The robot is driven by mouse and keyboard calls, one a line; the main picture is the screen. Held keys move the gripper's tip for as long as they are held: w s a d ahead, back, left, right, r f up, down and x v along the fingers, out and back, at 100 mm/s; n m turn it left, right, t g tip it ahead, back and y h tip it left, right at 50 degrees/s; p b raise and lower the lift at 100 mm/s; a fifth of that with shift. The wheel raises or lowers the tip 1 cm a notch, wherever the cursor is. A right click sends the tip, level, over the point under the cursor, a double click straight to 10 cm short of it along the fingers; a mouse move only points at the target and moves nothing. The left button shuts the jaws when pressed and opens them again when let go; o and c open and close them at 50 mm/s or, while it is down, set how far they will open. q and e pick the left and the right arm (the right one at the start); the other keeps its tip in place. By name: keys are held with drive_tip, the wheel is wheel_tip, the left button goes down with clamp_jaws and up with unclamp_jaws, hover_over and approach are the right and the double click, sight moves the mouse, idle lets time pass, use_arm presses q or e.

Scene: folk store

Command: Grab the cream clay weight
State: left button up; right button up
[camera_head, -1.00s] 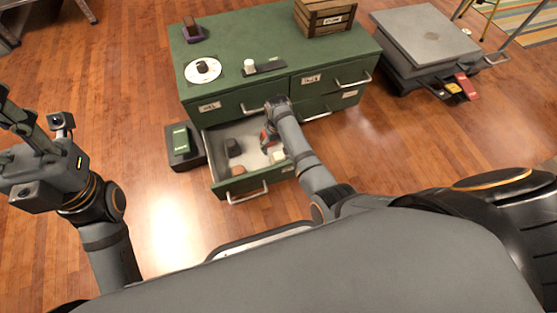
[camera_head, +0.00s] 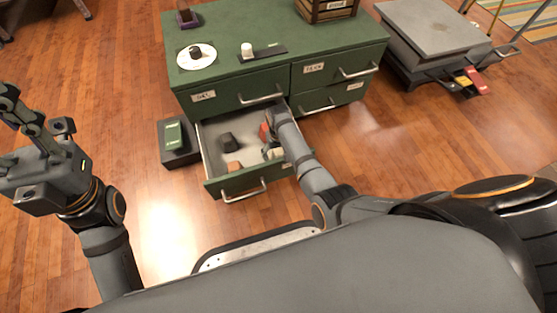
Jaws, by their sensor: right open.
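The cream clay weight (camera_head: 278,153) appears as a small pale block in the right part of the open drawer (camera_head: 243,186), partly covered by my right gripper. My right gripper (camera_head: 271,150) is open and points down into the drawer, right at the cream weight. Whether its fingers touch the weight cannot be told. In the same drawer are a dark block (camera_head: 227,139), a terracotta block (camera_head: 235,166) and a red block (camera_head: 264,131). My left gripper (camera_head: 22,135) is at the far left, over the floor and away from the drawer; its jaw opening is unclear.
The green cabinet (camera_head: 215,103) carries a white dial plate with a dark knob (camera_head: 196,52), a white cylinder (camera_head: 247,50) and a wooden crate (camera_head: 326,10). A dark box with a green top (camera_head: 174,136) stands left of the drawer. A grey unit (camera_head: 433,27) stands right.

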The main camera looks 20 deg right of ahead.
drive_tip(key=shift+w, duration=0.1)
drive_tip(key=c, duration=1.5)
